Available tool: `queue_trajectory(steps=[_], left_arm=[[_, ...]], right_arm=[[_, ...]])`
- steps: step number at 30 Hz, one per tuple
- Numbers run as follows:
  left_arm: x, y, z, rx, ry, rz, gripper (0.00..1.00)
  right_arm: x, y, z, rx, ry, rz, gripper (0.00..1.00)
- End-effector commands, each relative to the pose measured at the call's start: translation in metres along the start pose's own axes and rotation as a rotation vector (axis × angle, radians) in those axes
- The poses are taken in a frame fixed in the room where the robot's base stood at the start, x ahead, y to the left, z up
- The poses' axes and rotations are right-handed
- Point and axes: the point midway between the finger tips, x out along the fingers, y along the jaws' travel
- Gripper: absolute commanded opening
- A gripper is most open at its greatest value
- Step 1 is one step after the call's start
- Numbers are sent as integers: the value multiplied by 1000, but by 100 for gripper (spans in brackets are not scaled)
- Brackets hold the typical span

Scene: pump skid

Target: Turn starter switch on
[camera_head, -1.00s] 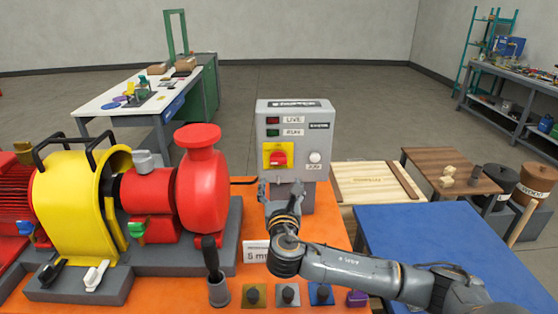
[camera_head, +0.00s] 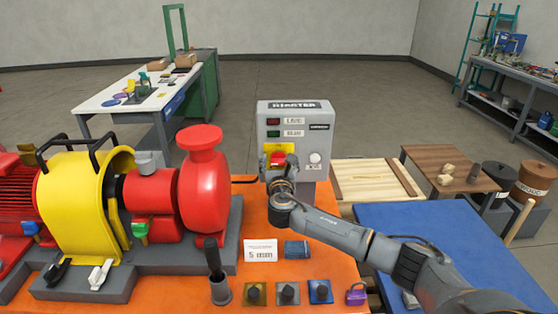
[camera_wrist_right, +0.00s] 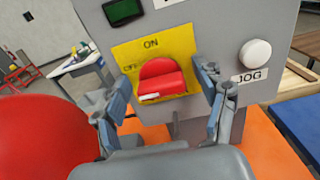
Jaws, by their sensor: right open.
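The grey starter box (camera_head: 325,140) stands at the back of the orange skid, with LIVE and RUN lamps and a white JOG button (camera_head: 315,158). In the right wrist view, its red rotary switch (camera_wrist_right: 161,79) sits on a yellow plate (camera_wrist_right: 125,52) marked ON at the top and OFF at the left. My right gripper (camera_wrist_right: 163,97) is open, its two fingers on either side of the switch and apart from it. In the head view the gripper (camera_head: 277,168) covers the lower part of the switch plate. My left gripper is not in view.
The red and yellow pump (camera_head: 203,185) stands left of the box. A 5 mm card (camera_head: 261,251), a cup with a black-handled tool (camera_head: 219,290), several tagged knobs and a purple padlock (camera_head: 356,294) lie in front. A blue table (camera_head: 430,222) stands right.

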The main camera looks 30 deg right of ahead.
Motion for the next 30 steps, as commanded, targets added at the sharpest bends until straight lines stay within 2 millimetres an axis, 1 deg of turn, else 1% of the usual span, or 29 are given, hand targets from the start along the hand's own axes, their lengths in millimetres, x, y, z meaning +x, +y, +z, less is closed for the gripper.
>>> queue_trajectory(steps=[7, 11, 12, 14, 15, 23, 30], left_arm=[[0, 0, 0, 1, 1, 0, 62], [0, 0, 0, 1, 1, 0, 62], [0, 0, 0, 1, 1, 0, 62], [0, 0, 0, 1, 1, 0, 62], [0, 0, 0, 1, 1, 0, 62], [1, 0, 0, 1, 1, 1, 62], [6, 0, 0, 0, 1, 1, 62]], right_arm=[[1, 0, 0, 0, 0, 0, 72], [0, 0, 0, 0, 0, 0, 45], [0, 0, 0, 0, 0, 0, 37], [0, 0, 0, 0, 0, 0, 25], [0, 0, 0, 0, 0, 0, 17], [0, 0, 0, 17, 0, 0, 17], [0, -1, -1, 121, -1, 0, 17]])
